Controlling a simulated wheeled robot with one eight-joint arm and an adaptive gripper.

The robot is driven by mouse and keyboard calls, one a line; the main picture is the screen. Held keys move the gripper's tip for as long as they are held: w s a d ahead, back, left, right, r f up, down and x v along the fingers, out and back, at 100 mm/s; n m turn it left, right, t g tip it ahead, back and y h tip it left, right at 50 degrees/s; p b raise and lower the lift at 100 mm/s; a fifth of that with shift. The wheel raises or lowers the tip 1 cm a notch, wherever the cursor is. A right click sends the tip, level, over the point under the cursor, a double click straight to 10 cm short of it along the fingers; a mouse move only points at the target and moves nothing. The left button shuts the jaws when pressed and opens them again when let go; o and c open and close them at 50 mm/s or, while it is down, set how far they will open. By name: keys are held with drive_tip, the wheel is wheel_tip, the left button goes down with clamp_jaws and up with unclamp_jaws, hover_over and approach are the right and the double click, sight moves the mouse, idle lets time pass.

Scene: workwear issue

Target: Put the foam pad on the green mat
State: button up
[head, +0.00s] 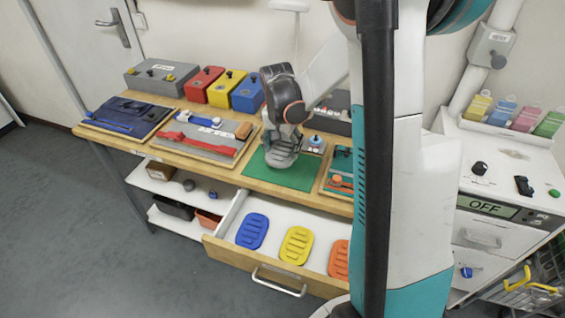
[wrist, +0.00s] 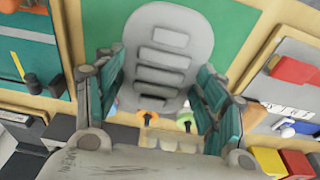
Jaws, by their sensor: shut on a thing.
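A grey oval foam pad with raised ribs (wrist: 165,52) is between the two fingers of my gripper (wrist: 160,88) in the wrist view. The gripper is shut on its edges. The green mat (wrist: 236,22) lies behind the pad in the wrist view. In the head view my gripper (head: 284,142) is over the back left part of the green mat (head: 295,178), with the pad (head: 281,161) low under it. I cannot tell whether the pad touches the mat. The gripper and pad hide part of the mat.
Tool boards flank the mat on the left (head: 205,137) and right (head: 338,172). Red (head: 203,83), yellow and blue boxes stand behind. Below the bench front, an open drawer (head: 230,215) holds blue (head: 252,230), yellow (head: 296,245) and orange (head: 339,260) ribbed pads.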

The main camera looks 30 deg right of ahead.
sight(280, 153)
drive_tip(key=shift+f+b, duration=0.8)
drive_tip(key=shift+f, duration=1.9)
drive_tip(key=shift+f, duration=0.2)
drive_tip(key=o, duration=1.1)
drive_tip(key=shift+r, duration=0.1)
drive_tip(key=shift+c, duration=0.2)
drive_tip(key=r+p, duration=0.1)
drive_tip(key=r, duration=0.3)
drive_tip(key=a+r+p, duration=0.1)
drive_tip(key=r, duration=0.3)
drive_tip(key=s+r+p, duration=0.1)
drive_tip(key=r+p, duration=0.1)
drive_tip(key=r, duration=0.2)
drive_tip(key=shift+a+r, duration=0.1)
drive_tip(key=shift+a, duration=0.1)
